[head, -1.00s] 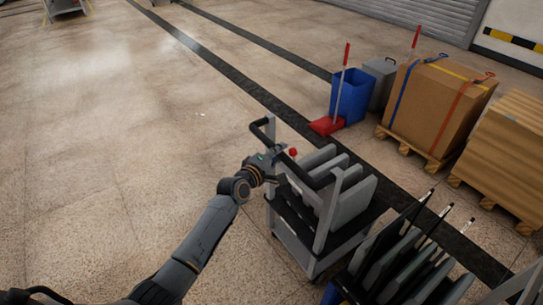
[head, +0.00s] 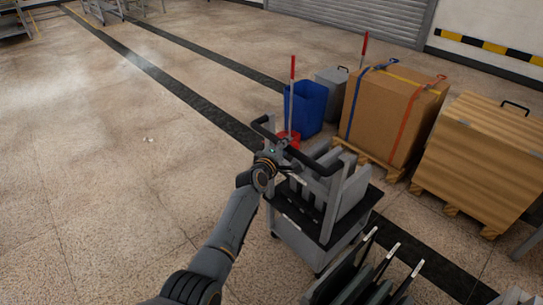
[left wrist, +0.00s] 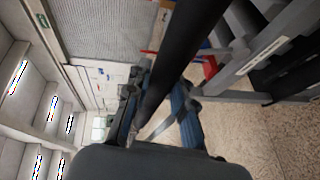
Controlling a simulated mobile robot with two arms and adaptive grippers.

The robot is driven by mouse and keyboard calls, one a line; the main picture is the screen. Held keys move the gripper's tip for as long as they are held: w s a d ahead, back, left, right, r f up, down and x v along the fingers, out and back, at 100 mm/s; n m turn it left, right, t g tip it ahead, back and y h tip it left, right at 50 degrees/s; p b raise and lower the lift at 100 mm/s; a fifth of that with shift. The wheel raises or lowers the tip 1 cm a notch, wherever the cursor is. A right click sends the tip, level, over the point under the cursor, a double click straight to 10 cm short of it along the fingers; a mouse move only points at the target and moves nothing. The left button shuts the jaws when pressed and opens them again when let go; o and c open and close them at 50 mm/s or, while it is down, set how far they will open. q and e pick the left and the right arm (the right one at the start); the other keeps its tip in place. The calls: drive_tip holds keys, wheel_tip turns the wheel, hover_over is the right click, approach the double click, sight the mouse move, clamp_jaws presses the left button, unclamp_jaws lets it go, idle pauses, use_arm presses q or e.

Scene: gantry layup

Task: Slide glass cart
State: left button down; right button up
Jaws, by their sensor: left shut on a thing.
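The glass cart (head: 308,238) is a grey wheeled cart with a dark deck, upright grey plates and a black push handle. It stands right of centre in the head view. My left gripper (head: 280,153) is shut on the black handle bar at the cart's left side. In the left wrist view the dark bar (left wrist: 185,55) runs between the fingers of my left gripper (left wrist: 157,108), and the cart's grey frame (left wrist: 250,65) is at the right. My right gripper is not in view.
A blue bin (head: 306,108), a red dustpan (head: 288,138) and a grey bin (head: 331,86) stand behind the cart. A strapped box (head: 385,115) and a wooden crate (head: 485,150) sit to the right. Dark panels (head: 370,280) stand in front. The floor at left is open.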

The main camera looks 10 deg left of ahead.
use_arm(q)
drive_tip(key=shift+w+d+r+b, duration=0.1)
drive_tip(key=shift+w+d+b, duration=0.35)
drive_tip(key=shift+w+d, duration=0.55)
drive_tip(key=shift+w, duration=0.1)
drive_tip(key=c, duration=1.4)
unclamp_jaws()
drive_tip(key=shift+o, duration=1.4)
drive_tip(key=shift+w, duration=0.1)
drive_tip(key=shift+w+d, duration=0.1)
